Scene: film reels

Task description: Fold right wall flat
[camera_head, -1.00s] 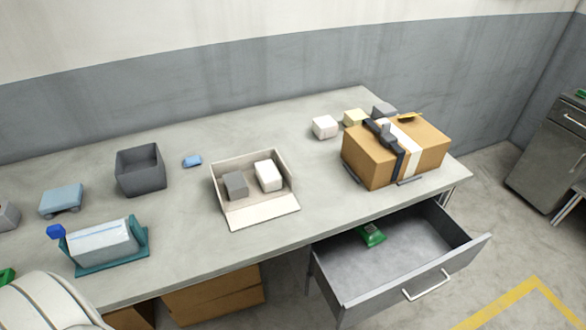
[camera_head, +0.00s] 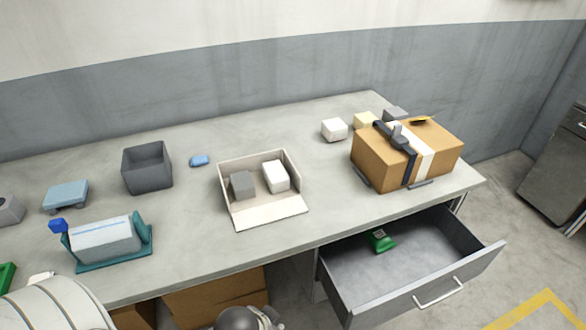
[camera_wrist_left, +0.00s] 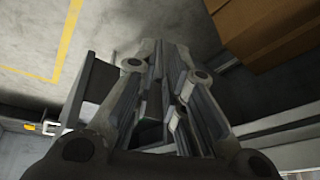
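The small open cream box (camera_head: 271,216) stands on the table in the head view. Its front wall lies folded out on the table. Its right wall (camera_head: 293,171) stands upright, as do the back and left walls. A grey block (camera_head: 242,186) and a white block (camera_head: 275,176) sit inside. My left gripper (camera_wrist_left: 168,48) shows in the left wrist view with its fingers close together and nothing seen between them. It points toward the floor in front of the table, away from the box. My right gripper is not in view.
A taped cardboard box (camera_head: 375,165) stands right of the cream box, with bare table between. An open drawer (camera_head: 345,275) juts out below, holding a green item (camera_head: 381,241). A grey bin (camera_head: 147,168) and a teal holder (camera_head: 110,262) stand left. Cardboard boxes (camera_head: 222,297) lie under the table.

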